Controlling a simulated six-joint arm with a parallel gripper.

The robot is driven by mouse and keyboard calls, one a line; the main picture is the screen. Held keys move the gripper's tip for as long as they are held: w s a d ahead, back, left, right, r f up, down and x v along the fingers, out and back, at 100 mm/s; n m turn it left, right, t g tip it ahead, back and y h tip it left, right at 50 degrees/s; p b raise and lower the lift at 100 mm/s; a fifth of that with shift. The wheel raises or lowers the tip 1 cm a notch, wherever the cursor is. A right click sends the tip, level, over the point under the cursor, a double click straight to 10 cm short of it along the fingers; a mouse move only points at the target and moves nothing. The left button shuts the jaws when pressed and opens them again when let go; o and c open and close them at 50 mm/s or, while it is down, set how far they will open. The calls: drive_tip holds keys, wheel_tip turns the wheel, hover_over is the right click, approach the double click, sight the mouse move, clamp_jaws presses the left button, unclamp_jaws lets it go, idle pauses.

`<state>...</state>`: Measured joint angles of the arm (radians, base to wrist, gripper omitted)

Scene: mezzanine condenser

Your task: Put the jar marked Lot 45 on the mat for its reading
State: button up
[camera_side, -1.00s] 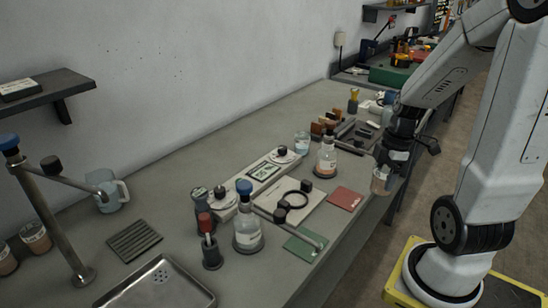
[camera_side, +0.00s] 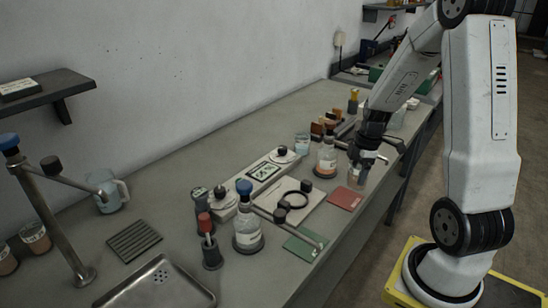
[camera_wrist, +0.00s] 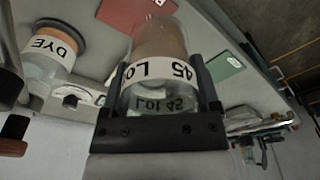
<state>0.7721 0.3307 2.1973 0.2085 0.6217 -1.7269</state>
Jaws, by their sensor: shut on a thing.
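My gripper (camera_side: 364,157) is shut on a clear jar (camera_side: 357,176) with brownish contents. In the wrist view the jar (camera_wrist: 158,42) sits between the two fingers (camera_wrist: 160,88), and its white band reads "45 LO". In the side view the jar is close to the far right side of a red square mat (camera_side: 345,198) near the bench's front edge. Whether it touches the bench is hard to tell. A green mat (camera_side: 305,244) lies further left along the same edge. Both the red mat (camera_wrist: 122,12) and green mat (camera_wrist: 222,66) show in the wrist view.
A flask with an orange base (camera_side: 326,158) stands just left of my gripper; a bottle marked DYE (camera_wrist: 50,45) is beside the jar in the wrist view. A blue-capped bottle (camera_side: 247,232), a board with a black ring (camera_side: 290,208) and a steel tray (camera_side: 160,285) are further left.

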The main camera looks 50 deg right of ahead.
drive_tip(key=shift+w+d+f, duration=0.25)
drive_tip(key=shift+w+f, duration=0.15)
drive_tip(key=shift+f, duration=0.2)
drive_tip(key=shift+w+d+f, duration=0.3)
drive_tip(key=shift+w+f, duration=0.15)
drive_tip(key=shift+f, duration=0.2)
drive_tip(key=shift+w+d+f, duration=0.25)
drive_tip(key=shift+w+f, duration=0.15)
drive_tip(key=shift+f, duration=0.2)
drive_tip(key=shift+w+d+f, duration=0.1)
drive_tip(key=shift+w+f, duration=0.15)
drive_tip(key=shift+f, duration=1.55)
drive_tip(key=shift+f, duration=0.15)
drive_tip(key=o, duration=1.3)
drive_tip(key=shift+s+d+r, duration=0.2)
drive_tip(key=shift+r, duration=1.85)
drive_tip(key=shift+s+d+r, duration=0.15)
drive_tip(key=shift+r, duration=1.85)
drive_tip(key=shift+s+d+r, duration=0.2)
drive_tip(key=shift+r, duration=1.85)
